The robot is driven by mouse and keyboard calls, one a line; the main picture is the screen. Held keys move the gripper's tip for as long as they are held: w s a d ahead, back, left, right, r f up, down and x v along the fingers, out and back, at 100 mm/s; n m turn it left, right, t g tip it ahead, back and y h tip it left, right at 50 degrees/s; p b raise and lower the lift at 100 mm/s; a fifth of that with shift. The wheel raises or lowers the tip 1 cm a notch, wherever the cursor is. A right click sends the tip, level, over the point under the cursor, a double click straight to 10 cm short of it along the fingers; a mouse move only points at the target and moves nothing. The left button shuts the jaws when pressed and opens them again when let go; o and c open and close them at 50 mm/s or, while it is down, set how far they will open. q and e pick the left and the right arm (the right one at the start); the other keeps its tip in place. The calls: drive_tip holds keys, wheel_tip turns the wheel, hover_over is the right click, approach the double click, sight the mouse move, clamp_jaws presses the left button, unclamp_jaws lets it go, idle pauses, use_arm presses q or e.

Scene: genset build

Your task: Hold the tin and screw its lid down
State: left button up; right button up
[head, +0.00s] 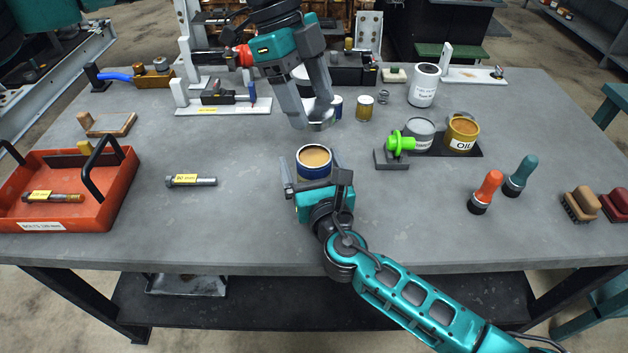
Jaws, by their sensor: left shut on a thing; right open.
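The tin (311,169) stands upright on the grey table, blue and white, its top uncovered with tan contents showing. My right gripper (318,178) is open, with its fingers around the near part of the tin; its near side is partly hidden. My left gripper (313,120) is above and behind the tin, pointing down. It is shut on a grey round lid (321,126), which is held apart from the tin, beyond its far rim. The fingers hide part of the lid.
A bright green part (399,143) on a dark block stands right of the tin, near an OIL can (462,134). A bolt (190,181) lies left, beside a red tray (109,202). A small can (365,108) stands behind. The table's front middle is clear.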

drive_tip(key=c, duration=1.5)
use_arm(q)
hover_over(318, 159)
drive_tip(key=a, duration=0.2)
drive_tip(key=shift+w+d+f, duration=0.1)
drive_tip(key=shift+w+f, duration=0.05)
drive_tip(key=shift+f, duration=0.65)
drive_tip(key=shift+w+d+f, duration=0.1)
drive_tip(key=shift+w+f, duration=0.05)
drive_tip(key=shift+f, duration=0.7)
drive_tip(key=shift+w+d+f, duration=0.1)
drive_tip(key=shift+w+f, duration=0.05)
drive_tip(key=shift+f, duration=0.65)
drive_tip(key=shift+f, duration=0.1)
drive_tip(key=shift+f, duration=0.75)
drive_tip(key=shift+f, duration=0.6)
